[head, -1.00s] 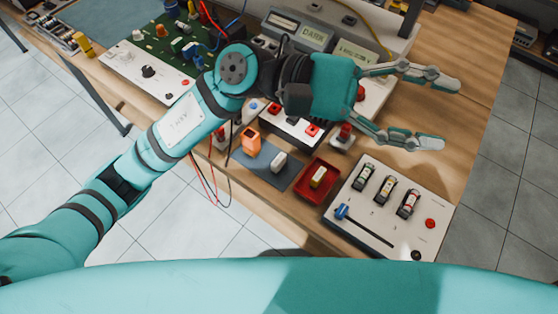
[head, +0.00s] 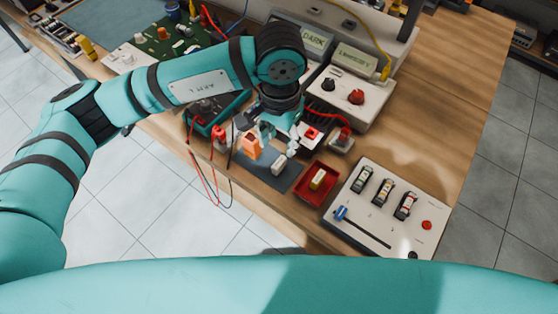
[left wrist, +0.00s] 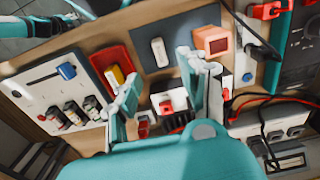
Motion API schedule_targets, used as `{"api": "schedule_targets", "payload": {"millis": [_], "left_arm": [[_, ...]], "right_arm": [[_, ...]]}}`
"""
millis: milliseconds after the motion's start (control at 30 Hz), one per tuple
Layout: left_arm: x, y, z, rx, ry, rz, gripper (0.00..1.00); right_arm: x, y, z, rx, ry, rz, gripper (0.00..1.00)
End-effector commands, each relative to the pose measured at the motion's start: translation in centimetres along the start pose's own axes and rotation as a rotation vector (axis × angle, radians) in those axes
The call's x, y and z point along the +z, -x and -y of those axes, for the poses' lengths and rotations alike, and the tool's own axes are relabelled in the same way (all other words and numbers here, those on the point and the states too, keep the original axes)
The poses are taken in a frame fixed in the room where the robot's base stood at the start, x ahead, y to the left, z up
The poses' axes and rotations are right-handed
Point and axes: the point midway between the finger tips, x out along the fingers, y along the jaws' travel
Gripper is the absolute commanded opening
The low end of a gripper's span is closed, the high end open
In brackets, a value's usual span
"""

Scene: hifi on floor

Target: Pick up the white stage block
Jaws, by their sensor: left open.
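The white stage block (head: 279,164) lies on a dark grey mat (head: 283,183), to the right of an orange block (head: 250,144). In the left wrist view the white block (left wrist: 159,52) shows whole on the mat, just beyond the fingertips and between their lines. My left gripper (head: 279,141) points down over the back edge of the mat, fingers apart and empty. In the left wrist view the open left gripper (left wrist: 163,75) has one finger near the red tray and the other near the orange block (left wrist: 212,40). My right gripper is not in view.
A red tray (head: 330,194) with a yellow-and-white block (head: 318,179) sits right of the mat. A white panel (head: 375,228) with a blue-handled slider stands further right. Instruments with knobs (head: 345,98) stand behind. Red and black cables (head: 211,182) hang off the front edge.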

Motion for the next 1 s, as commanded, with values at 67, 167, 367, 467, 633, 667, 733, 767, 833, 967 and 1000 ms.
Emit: {"api": "schedule_targets", "payload": {"millis": [67, 167, 367, 467, 633, 667, 733, 767, 833, 967, 1000], "left_arm": [[0.1, -1.6, 0.0, 0.003, 0.003, 0.005, 0.43], [0.1, -3.2, -0.1, 0.004, 0.002, 0.004, 0.43], [0.0, -4.7, 0.0, 0.002, 0.001, 0.001, 0.43], [0.1, -5.5, -0.1, 0.004, 0.003, 0.003, 0.43], [0.2, -8.2, 0.0, 0.004, 0.003, 0.004, 0.43], [0.2, -8.6, 0.0, 0.005, 0.003, 0.004, 0.43], [0.1, -9.3, 0.0, 0.004, 0.003, 0.001, 0.43], [0.1, -9.5, 0.0, 0.003, 0.002, 0.001, 0.43], [0.1, -9.8, 0.0, 0.003, 0.000, 0.000, 0.43], [0.1, -9.9, 0.0, 0.002, 0.000, -0.001, 0.43], [0.1, -9.9, 0.0, 0.002, 0.000, -0.001, 0.43]], "right_arm": [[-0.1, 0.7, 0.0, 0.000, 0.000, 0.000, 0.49], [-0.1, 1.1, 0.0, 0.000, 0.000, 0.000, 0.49], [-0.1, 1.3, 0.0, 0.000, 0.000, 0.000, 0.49], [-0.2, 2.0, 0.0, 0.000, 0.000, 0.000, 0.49], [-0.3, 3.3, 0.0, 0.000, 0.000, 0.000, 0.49], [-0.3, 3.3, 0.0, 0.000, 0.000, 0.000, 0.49], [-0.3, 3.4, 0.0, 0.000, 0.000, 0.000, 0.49], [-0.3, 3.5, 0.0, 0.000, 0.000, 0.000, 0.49], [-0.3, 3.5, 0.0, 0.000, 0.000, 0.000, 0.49], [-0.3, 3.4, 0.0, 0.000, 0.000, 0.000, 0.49], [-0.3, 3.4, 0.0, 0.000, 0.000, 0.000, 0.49]]}}
